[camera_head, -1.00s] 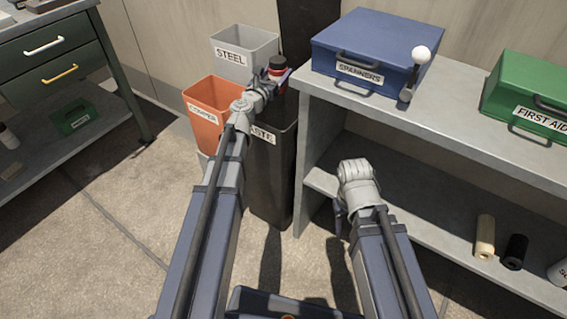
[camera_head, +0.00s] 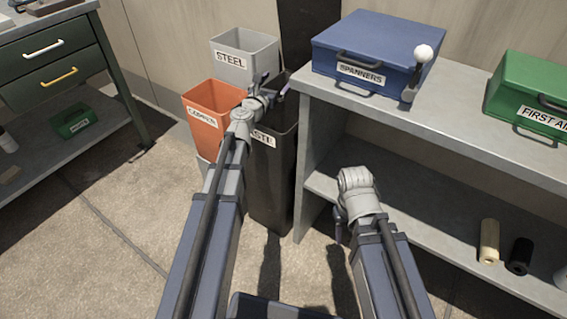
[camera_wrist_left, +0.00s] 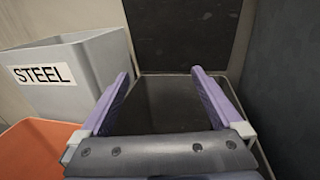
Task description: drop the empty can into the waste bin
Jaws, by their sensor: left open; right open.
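The black waste bin (camera_head: 268,190) stands between the orange bin and the shelf unit, its label partly covered by my left arm. My left gripper (camera_head: 275,88) is over the mouth of this bin, open and empty. In the left wrist view its two purple fingers (camera_wrist_left: 160,78) are spread apart with nothing between them, above the bin's dark inside. The can is not visible in either current view; the bin's bottom is too dark to make out. My right gripper (camera_head: 340,230) is open, low in front of the shelf unit, mostly hidden behind its wrist.
The grey shelf unit (camera_head: 460,110) at the right carries a blue SPANNERS box (camera_head: 372,48) and a green first aid box (camera_head: 530,95). Open floor lies at the left.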

